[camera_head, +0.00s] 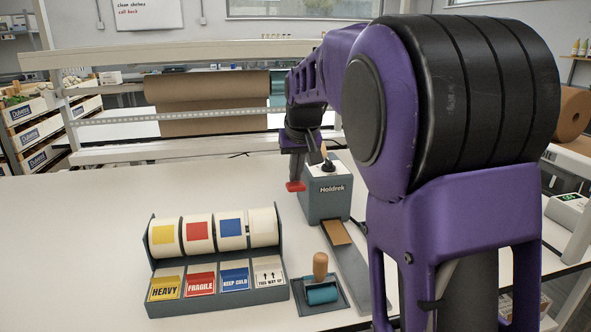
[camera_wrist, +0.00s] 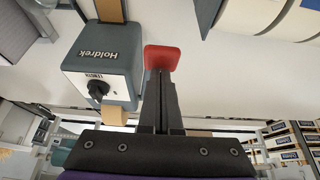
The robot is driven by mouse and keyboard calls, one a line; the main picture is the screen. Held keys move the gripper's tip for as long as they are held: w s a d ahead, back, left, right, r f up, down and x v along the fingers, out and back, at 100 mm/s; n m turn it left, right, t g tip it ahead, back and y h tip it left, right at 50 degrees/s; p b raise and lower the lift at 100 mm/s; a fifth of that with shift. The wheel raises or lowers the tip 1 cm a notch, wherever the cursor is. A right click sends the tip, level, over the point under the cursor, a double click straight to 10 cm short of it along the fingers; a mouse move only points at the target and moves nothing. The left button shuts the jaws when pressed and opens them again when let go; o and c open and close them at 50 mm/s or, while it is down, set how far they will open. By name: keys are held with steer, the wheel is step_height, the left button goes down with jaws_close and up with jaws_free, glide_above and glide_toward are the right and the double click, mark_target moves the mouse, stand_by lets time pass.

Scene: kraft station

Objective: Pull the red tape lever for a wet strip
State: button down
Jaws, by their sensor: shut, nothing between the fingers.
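The grey tape dispenser (camera_head: 326,196) marked "Holdrek" stands on the table under my wrist, with a black knob on top. Its red tape lever handle (camera_head: 296,186) sticks out at its left side, level with its upper part. In the wrist view, the dispenser (camera_wrist: 103,68) appears upside down. My shut, empty fingers (camera_wrist: 161,75) point at the red handle (camera_wrist: 162,58) and overlap it. I cannot tell whether they touch it. A brown tape strip (camera_head: 336,232) lies at the dispenser's front outlet.
A label rack (camera_head: 213,318) with several rolls stands front left of the dispenser. A teal roller (camera_head: 321,293) with a wooden handle sits on a tray right of it. A large brown paper roll (camera_head: 205,90) is behind. The table's left part is clear.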

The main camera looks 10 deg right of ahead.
mark_target(296, 185)
steer(key=shift+f+b, duration=1.3)
steer(key=shift+f, duration=0.95)
steer(key=shift+f, duration=0.15)
step_height(296, 185, up, 9)
steer(key=p, duration=0.7)
steer(key=shift+r, duration=0.2)
steer(key=shift+r+p, duration=0.5)
steer(key=shift+r, duration=0.95)
steer(key=shift+r, duration=0.1)
